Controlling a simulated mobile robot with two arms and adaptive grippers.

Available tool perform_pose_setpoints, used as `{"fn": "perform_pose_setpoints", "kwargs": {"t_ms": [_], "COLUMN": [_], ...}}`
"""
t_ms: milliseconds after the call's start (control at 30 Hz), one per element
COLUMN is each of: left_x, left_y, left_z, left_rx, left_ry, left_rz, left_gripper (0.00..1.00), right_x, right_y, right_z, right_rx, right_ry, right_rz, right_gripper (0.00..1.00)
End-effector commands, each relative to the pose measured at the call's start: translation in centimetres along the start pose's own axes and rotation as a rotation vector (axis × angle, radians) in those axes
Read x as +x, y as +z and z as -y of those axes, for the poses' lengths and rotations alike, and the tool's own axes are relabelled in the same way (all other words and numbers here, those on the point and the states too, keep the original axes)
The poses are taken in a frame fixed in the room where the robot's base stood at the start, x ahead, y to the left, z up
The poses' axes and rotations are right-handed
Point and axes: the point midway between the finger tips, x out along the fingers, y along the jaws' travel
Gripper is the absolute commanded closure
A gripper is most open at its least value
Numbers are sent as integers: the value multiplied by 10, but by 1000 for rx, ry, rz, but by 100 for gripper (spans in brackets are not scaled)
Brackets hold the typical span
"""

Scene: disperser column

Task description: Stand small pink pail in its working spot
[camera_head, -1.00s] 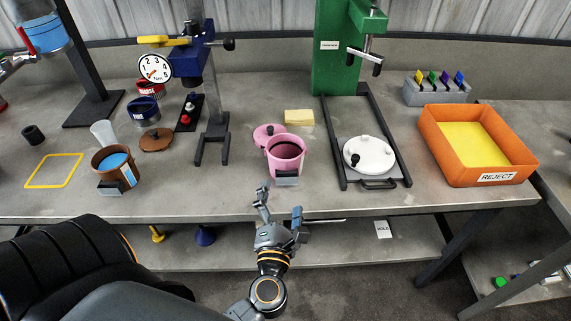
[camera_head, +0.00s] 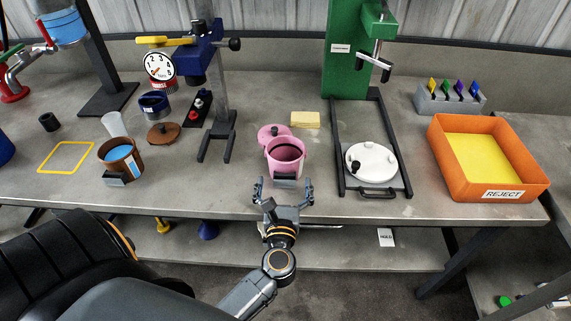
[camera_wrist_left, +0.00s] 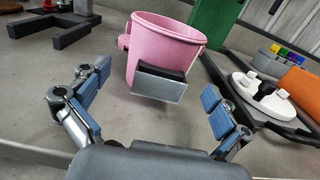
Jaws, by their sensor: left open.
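The small pink pail (camera_head: 286,153) stands upright on the bench, with a grey block-like handle on its near side. It also shows in the left wrist view (camera_wrist_left: 163,45), where the handle (camera_wrist_left: 159,82) faces me. A pink lid with a dark knob (camera_head: 272,132) lies behind the pail. My left gripper (camera_head: 283,190) is open and empty, just in front of the pail's handle at the bench's front edge. In the wrist view its fingers (camera_wrist_left: 151,103) lie to either side of the handle, nearer to me and apart from it. My right gripper is not in view.
A blue stand with a dial (camera_head: 160,66) is to the left, and a green press (camera_head: 350,60) with a white lid (camera_head: 371,160) on its base is to the right. A brown pail (camera_head: 120,160), a yellow square outline (camera_head: 66,158) and an orange reject tray (camera_head: 450,170) are also on the bench.

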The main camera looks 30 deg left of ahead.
Motion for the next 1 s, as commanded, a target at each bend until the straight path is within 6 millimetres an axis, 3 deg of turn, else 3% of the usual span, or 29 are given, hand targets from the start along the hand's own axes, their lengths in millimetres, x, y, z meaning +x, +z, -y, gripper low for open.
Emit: {"fn": "perform_pose_setpoints", "kwargs": {"t_ms": [233, 500, 800, 867, 1000], "left_x": [20, 58, 64, 64, 63], "left_y": [3, 4, 3, 3, 3], "left_z": [0, 1, 1, 1, 1], "left_rx": [1, 3, 0, 0, 0], "left_ry": [1, 0, 1, 1, 1], "left_rz": [2, 1, 0, 0, 0], "left_gripper": [0, 0, 0, 8, 37], "right_x": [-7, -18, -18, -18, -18], "right_y": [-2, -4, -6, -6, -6], "right_z": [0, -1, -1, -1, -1], "right_rx": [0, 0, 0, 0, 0], "right_ry": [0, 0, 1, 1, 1], "right_rz": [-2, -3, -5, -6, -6], "right_gripper": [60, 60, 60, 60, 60]}}
